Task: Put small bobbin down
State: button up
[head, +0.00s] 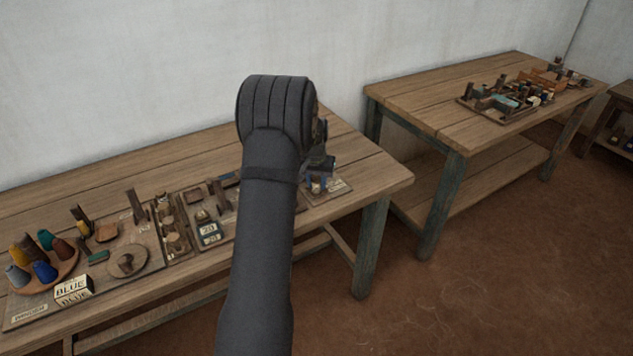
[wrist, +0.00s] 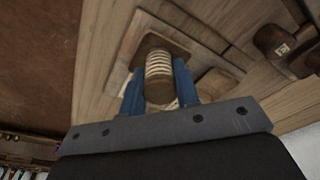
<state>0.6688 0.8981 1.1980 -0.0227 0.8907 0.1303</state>
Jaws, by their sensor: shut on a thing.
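In the wrist view the small bobbin (wrist: 159,67) is wound with pale thread and has dark wooden ends. My gripper (wrist: 160,88) has its blue fingers on either side of the bobbin and is shut on it. Behind the bobbin is a wooden board on the table; I cannot tell whether the bobbin touches it. In the head view my gripper (head: 318,184) is low over the right end of the near table (head: 372,172), above a small board (head: 340,188). The bobbin cannot be made out there, and my arm hides part of the table.
A second table (head: 420,100) at right holds a tray of parts. Bare tabletop lies right of my gripper.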

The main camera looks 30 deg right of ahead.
jog(key=shift+f, duration=0.1)
jog(key=o, duration=1)
jog(key=shift+c, duration=0.2)
notch_tip(320, 180, up, 12)
jog(key=s+a, duration=0.1)
jog(key=shift+s+a, duration=0.15)
